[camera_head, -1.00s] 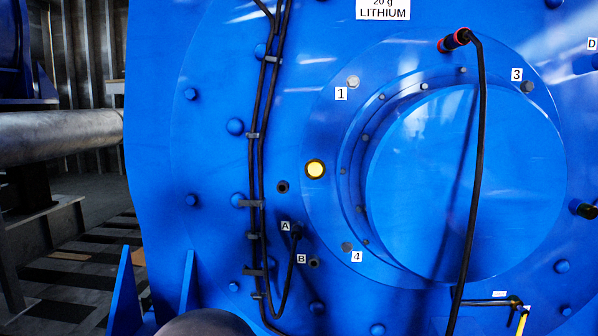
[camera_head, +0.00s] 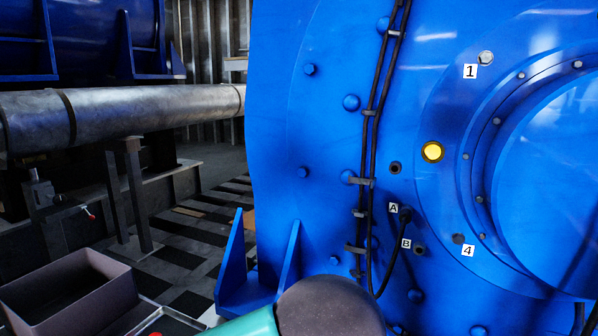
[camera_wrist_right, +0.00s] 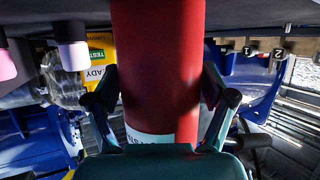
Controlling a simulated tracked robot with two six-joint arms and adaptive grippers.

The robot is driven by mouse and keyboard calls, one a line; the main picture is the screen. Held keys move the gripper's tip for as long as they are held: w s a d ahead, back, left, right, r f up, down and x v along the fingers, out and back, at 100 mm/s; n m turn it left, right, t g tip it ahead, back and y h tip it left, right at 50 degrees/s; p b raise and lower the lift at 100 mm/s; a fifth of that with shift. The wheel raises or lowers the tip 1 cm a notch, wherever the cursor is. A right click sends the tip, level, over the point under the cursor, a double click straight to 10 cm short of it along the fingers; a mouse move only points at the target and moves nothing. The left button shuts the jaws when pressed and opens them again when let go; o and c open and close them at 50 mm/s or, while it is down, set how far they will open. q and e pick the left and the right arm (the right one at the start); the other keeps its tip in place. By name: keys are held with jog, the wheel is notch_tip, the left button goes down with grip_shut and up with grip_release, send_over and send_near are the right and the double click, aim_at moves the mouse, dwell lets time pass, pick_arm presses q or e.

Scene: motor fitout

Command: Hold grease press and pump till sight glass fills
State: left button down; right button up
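A round yellow disc with a dark rim (camera_head: 432,151), which looks like the sight glass, sits on the face of the blue motor (camera_head: 330,120). Its disc appears evenly yellow. In the right wrist view, my right gripper (camera_wrist_right: 160,90) has its fingers on both sides of a thick red cylinder (camera_wrist_right: 157,60) and appears shut on it. The cylinder carries a white label at its near end; I take it for the grease press, but its far end is hidden. My left gripper is not in view.
Ports labelled A (camera_head: 405,213) and B (camera_head: 419,250) sit below the disc, with a black cable at A. Cables (camera_head: 372,130) run down the motor. An open brown box (camera_head: 75,295) stands at lower left, beside a grey pipe (camera_head: 110,118). A yellow label (camera_wrist_right: 98,52) shows beyond the cylinder.

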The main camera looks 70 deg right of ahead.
jog(key=shift+o, duration=0.6)
jog(key=shift+s+d+r, duration=0.1)
jog(key=shift+s+r, duration=0.1)
jog(key=shift+s, duration=0.05)
jog(key=v, duration=1.1)
jog(key=shift+s, duration=0.15)
jog(key=shift+s+d+f, duration=0.1)
jog(key=shift+d+f, duration=0.05)
